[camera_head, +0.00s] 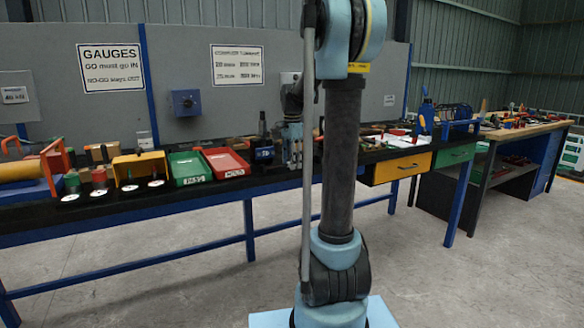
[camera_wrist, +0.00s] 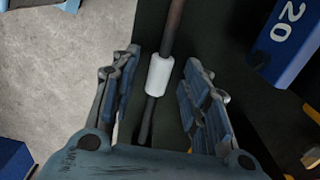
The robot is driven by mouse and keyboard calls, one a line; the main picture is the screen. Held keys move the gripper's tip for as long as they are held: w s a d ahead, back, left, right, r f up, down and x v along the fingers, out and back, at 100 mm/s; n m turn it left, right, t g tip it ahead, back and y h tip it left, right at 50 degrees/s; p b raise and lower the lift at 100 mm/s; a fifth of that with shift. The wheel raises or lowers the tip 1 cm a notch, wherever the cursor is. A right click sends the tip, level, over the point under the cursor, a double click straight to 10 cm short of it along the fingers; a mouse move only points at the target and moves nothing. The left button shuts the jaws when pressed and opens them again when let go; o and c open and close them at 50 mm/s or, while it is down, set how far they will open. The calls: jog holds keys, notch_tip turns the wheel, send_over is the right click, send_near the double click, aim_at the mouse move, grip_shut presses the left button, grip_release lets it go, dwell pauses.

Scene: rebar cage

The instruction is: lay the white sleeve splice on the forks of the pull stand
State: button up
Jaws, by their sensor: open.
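The white sleeve splice (camera_wrist: 159,74) shows in the wrist view, around a thin bar. The bar is brown above the sleeve (camera_wrist: 173,28) and dark below it. My gripper (camera_wrist: 162,62) is open, with one finger on each side of the sleeve and a visible gap on both sides. In the head view the gripper is partly hidden behind my arm, above the long bench, and the sleeve cannot be made out. I cannot clearly identify the pull stand; an orange upright frame (camera_head: 55,165) stands at the bench's left end beside a yellow cylinder (camera_head: 20,170).
A blue block marked 20 (camera_wrist: 290,35) is close to the right finger in the wrist view. On the bench are a yellow bin (camera_head: 139,165), a green tray (camera_head: 188,168), a red tray (camera_head: 226,162) and several round gauges. A grey panel (camera_head: 185,65) rises behind the bench.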

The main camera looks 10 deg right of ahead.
grip_shut()
